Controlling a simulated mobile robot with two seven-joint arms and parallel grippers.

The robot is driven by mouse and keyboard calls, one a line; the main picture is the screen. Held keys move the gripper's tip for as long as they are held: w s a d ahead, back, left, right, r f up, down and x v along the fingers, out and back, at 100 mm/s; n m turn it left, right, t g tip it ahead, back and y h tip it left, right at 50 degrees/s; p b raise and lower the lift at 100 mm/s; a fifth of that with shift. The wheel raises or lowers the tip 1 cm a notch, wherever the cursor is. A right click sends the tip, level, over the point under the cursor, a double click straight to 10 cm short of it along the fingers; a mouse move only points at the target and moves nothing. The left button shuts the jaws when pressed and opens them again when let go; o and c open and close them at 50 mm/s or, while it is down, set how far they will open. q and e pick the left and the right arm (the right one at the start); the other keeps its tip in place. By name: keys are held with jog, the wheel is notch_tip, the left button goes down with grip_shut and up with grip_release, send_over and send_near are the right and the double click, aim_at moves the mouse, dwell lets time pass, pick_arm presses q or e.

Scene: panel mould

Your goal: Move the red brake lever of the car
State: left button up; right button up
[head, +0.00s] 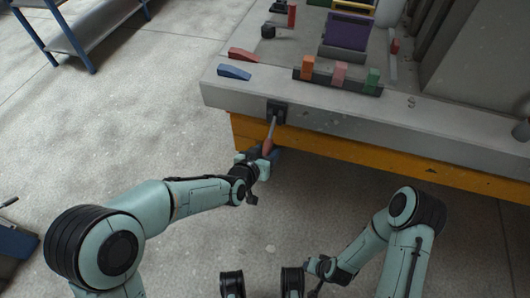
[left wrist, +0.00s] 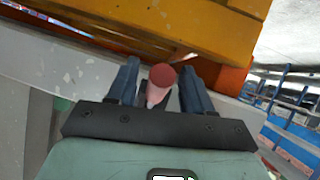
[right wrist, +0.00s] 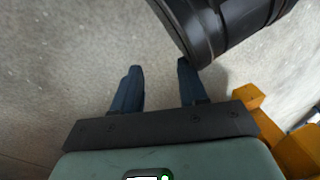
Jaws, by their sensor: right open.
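The brake lever is a grey rod with a red handle (head: 267,146), hanging from a black bracket (head: 277,112) on the panel's front face. The round red end of the handle also shows in the left wrist view (left wrist: 162,77). My left gripper (head: 264,153) is at the handle, with one finger on each side of it. In the left wrist view the fingers (left wrist: 160,88) stand apart, with a gap beside the handle on the left. My right gripper (right wrist: 157,85) is open and empty above the floor.
The grey panel (head: 226,95) carries a red wedge (head: 243,54), a blue wedge (head: 234,72), and a row with orange (head: 307,67), pink (head: 339,74) and green (head: 373,81) blocks. A yellow beam (head: 370,157) runs below its front. A blue-legged shelf stands at upper left. Floor between is clear.

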pick_arm(q)
jog(key=p+v, duration=0.3)
jog(key=v, duration=1)
jog(key=shift+s, duration=0.2)
pick_arm(e)
jog(key=r, duration=0.1)
jog(key=a+r, duration=0.1)
jog(key=r, duration=0.2)
jog(key=shift+a+r, duration=0.1)
jog(key=shift+a, duration=0.3)
pick_arm(q)
jog(key=shift+a, duration=0.1)
